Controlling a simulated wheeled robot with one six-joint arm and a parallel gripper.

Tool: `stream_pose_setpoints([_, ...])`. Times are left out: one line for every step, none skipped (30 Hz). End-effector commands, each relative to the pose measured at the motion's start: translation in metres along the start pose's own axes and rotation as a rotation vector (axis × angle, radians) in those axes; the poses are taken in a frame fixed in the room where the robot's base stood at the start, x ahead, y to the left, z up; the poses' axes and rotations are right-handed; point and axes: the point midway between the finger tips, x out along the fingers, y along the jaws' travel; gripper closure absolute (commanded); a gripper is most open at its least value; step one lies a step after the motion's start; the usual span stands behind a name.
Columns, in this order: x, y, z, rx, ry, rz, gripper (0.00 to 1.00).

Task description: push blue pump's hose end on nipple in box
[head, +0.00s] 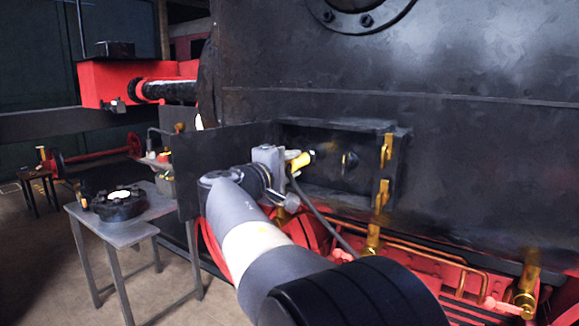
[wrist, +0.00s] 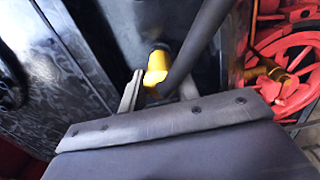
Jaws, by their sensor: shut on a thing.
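My gripper (head: 284,162) is shut on the yellow hose end (head: 299,161), at the left part of the open box (head: 330,178) in the dark engine side. In the wrist view the yellow hose end (wrist: 156,66) sits between the fingertips of my gripper (wrist: 158,88), with a dark tip beyond it. The dark hose (head: 322,214) runs from the gripper down to the right; it also crosses the wrist view (wrist: 203,38). A small dark round fitting (head: 349,160), possibly the nipple, is inside the box, right of and apart from the hose end. I cannot make out the blue pump.
A dark plate (head: 192,172) stands left of the box. Brass fittings (head: 386,151) line the box's right edge. Red frame parts and copper pipes (head: 445,258) lie below. A grey table (head: 150,205) with a black round object (head: 120,204) stands at left.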

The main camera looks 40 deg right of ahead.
Motion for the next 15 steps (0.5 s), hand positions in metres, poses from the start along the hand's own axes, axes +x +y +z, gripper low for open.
stream_pose_setpoints([0.0004,0.0010,0.0005,0.001,-0.001,0.002,0.97])
stream_pose_setpoints([0.0004,0.0010,0.0005,0.001,-0.001,0.002,0.97])
stream_pose_setpoints([0.0004,0.0010,0.0005,0.001,-0.001,0.002,0.97])
stream_pose_setpoints([0.0004,0.0010,0.0005,0.001,-0.001,0.002,0.97])
stream_pose_setpoints([0.0004,0.0010,0.0005,0.001,-0.001,0.002,0.68])
stream_pose_setpoints([0.0003,0.0010,0.0005,0.001,-0.001,0.002,0.65])
stream_pose_setpoints([0.0003,0.0009,0.0005,0.001,-0.001,0.002,0.62])
stream_pose_setpoints([0.0003,0.0009,0.0004,0.001,-0.001,0.002,0.60])
stream_pose_setpoints([0.0002,0.0008,0.0004,0.001,-0.001,0.001,0.57])
stream_pose_setpoints([0.0002,0.0007,0.0004,0.001,-0.001,0.001,0.54])
stream_pose_setpoints([0.0002,0.0006,0.0003,0.001,-0.001,0.001,0.52])
stream_pose_setpoints([0.0001,0.0006,0.0003,0.000,-0.001,0.001,0.48])
stream_pose_setpoints([0.0001,0.0005,0.0003,0.000,-0.001,0.001,0.46])
stream_pose_setpoints([0.0001,0.0004,0.0002,0.000,-0.001,0.001,0.44])
stream_pose_setpoints([0.0001,0.0004,0.0002,0.000,-0.001,0.001,0.44])
